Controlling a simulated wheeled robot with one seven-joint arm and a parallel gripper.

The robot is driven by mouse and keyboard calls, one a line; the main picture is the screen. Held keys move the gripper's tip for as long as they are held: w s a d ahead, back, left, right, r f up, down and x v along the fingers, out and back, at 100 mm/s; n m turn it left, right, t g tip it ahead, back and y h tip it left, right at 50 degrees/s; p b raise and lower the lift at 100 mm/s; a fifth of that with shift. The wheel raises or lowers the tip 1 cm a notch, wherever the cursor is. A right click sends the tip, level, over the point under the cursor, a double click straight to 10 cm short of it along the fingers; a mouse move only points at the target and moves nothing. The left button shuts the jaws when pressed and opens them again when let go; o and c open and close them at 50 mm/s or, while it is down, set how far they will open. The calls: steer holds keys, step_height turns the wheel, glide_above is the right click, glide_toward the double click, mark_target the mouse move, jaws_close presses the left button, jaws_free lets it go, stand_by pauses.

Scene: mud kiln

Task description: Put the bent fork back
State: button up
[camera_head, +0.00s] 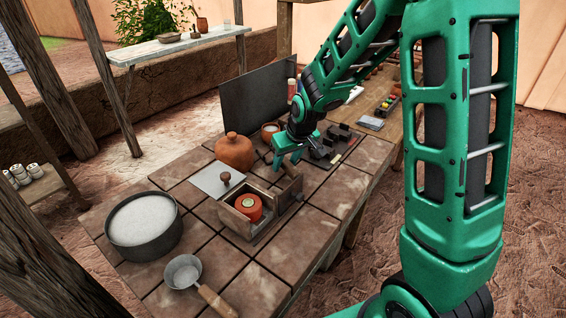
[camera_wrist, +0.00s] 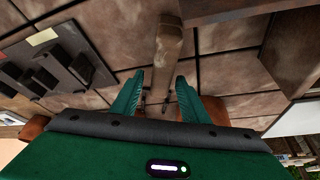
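A wooden handle with thin dark metal at its near end, seemingly the bent fork (camera_wrist: 167,45), lies between my finger tips in the wrist view. The metal part is dark and too small to read. My gripper (camera_wrist: 160,85) has its fingers spread to either side of the handle, with a narrow gap showing on the left. In the head view my gripper (camera_head: 287,161) points down over the tiled table, just behind the small wooden box (camera_head: 242,222). A pale handle, probably the fork (camera_head: 291,181), shows below the gripper there, partly hidden.
The box holds an orange-red round pot (camera_head: 248,206). Around it are a clay jar (camera_head: 235,151), a pan of white material (camera_head: 143,226), a ladle (camera_head: 184,273) and a grey lid plate (camera_head: 218,180). Dark blocks (camera_head: 324,150) stand right of my gripper. The table's front right is clear.

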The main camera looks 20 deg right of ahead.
steer(key=v, duration=1.2)
steer(key=s+d+r+m+g+h, duration=0.2)
steer(key=s+d+m, duration=0.3)
steer(key=s+d, duration=1)
steer(key=s+f+m+g+y, duration=0.1)
steer(key=s+m+g, duration=0.1)
steer(key=s, duration=1.5)
steer(key=shift+m, duration=0.8)
steer(key=shift+s+f+g, duration=0.1)
steer(key=shift+g, duration=0.2)
